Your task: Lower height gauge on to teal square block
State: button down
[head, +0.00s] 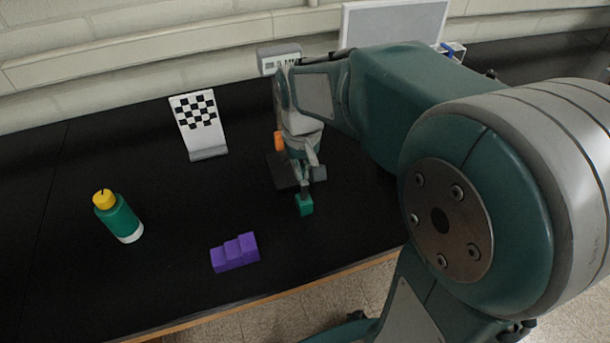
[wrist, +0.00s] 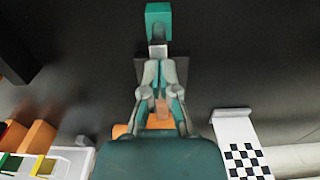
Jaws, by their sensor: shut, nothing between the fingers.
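The teal square block (head: 304,205) stands on the black table just in front of my gripper. In the wrist view the teal block (wrist: 158,12) is at the top centre, beyond the fingertips. The height gauge stands behind my gripper, its orange part (head: 279,141) and dark base (head: 280,170) partly hidden by the gripper. The orange part (wrist: 121,130) also shows beside the fingers in the wrist view. A pale piece (wrist: 158,51) lies between the fingertips and the block; whether it touches the block is unclear. My gripper (wrist: 160,68) is shut with nothing held; it also shows in the head view (head: 306,163).
A purple stepped block (head: 235,253) lies front left, with a green bottle (head: 120,219) further left. A checkerboard stand (head: 199,127) is back left. A white box with coloured parts (wrist: 60,163) shows lower left in the wrist view. The table between these is clear.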

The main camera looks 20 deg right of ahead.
jog(key=shift+r, duration=4)
jog(key=s+f+t, duration=0.1)
jog(key=s+t, duration=0.4)
jog(key=s, duration=0.9)
jog(key=shift+f+t, duration=0.15)
jog(key=shift+t, duration=0.15)
